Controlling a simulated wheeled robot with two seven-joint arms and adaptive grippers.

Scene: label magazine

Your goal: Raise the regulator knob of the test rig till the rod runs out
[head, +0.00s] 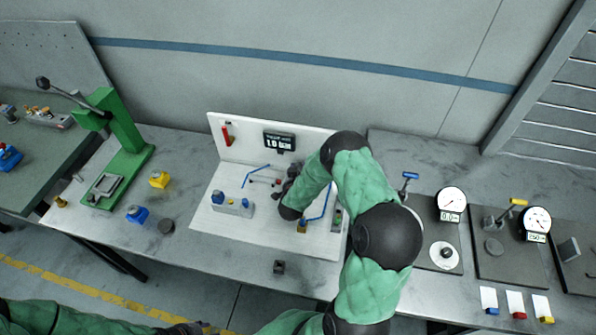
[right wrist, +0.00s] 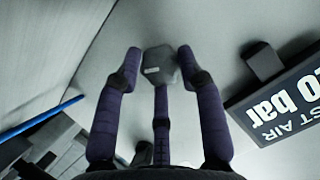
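The test rig is a white base and back panel (head: 235,235) with a display (head: 280,141) reading 1.0 bar; part of the display (right wrist: 280,98) shows upside down in the right wrist view. My right gripper (head: 294,176) is in front of the panel, below the display and largely hidden by my arm. In the right wrist view its three fingers (right wrist: 160,65) stand around a grey faceted knob (right wrist: 160,62). The fingertips are at its edges; I cannot tell if they press on it. My left gripper (head: 185,328) is at the bottom edge, mostly cut off. I cannot make out the rod.
A grey block with blue fittings (head: 232,206) stands on the rig base, with blue tubes (head: 255,169) behind. A green press (head: 123,140) stands to the left, near a yellow part (head: 159,179) and a blue part (head: 137,214). Dial gauges (head: 452,200) stand to the right.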

